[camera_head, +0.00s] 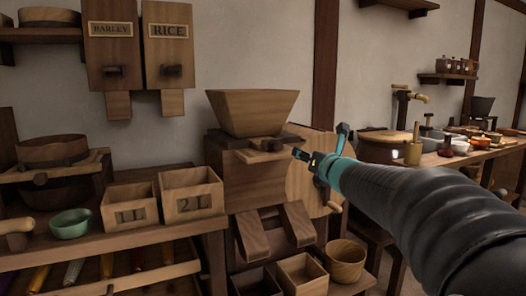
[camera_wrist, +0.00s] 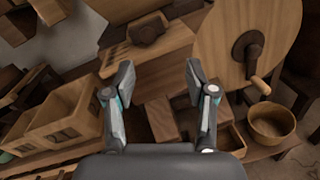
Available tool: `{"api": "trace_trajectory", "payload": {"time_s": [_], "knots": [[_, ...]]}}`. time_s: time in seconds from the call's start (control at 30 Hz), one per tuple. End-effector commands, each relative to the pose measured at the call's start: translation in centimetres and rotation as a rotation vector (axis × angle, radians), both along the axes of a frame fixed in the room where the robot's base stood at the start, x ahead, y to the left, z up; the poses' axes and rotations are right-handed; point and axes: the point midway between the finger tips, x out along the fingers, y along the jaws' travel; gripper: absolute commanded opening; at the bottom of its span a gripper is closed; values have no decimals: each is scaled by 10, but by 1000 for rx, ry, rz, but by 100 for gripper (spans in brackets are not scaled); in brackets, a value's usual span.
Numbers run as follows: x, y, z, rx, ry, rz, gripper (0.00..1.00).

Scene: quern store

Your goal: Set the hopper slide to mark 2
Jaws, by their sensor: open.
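The wooden hopper (camera_head: 252,110) sits on top of the mill's box-shaped body. Beneath it a light wooden slide (camera_head: 244,156) with a dark knob (camera_head: 271,145) sticks out at the front. In the wrist view the slide (camera_wrist: 172,43) and its knob (camera_wrist: 148,29) lie at the top, beyond the fingertips. Small marks seem to run along the slide's left part, but I cannot read them or its setting. My gripper (camera_head: 321,143) is open and empty, just right of the slide in the head view. It also shows in the wrist view (camera_wrist: 160,72), apart from the knob.
A round wooden wheel (camera_wrist: 245,35) with a crank handle (camera_wrist: 261,85) stands right of the slide. Two chutes (camera_head: 253,235) and open boxes (camera_head: 302,272) are below, with a wooden bowl (camera_head: 346,260) beside them.

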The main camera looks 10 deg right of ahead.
Motion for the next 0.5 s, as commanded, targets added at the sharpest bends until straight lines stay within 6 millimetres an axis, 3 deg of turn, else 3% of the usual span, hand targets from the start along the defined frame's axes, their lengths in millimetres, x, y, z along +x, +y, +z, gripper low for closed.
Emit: {"api": "trace_trajectory", "payload": {"time_s": [0.2,0.37,0.5], "knots": [[21,11,-8,-264,-84,127,56],[31,16,-8,-297,-95,145,56],[50,23,-8,-296,-94,145,56]]}}
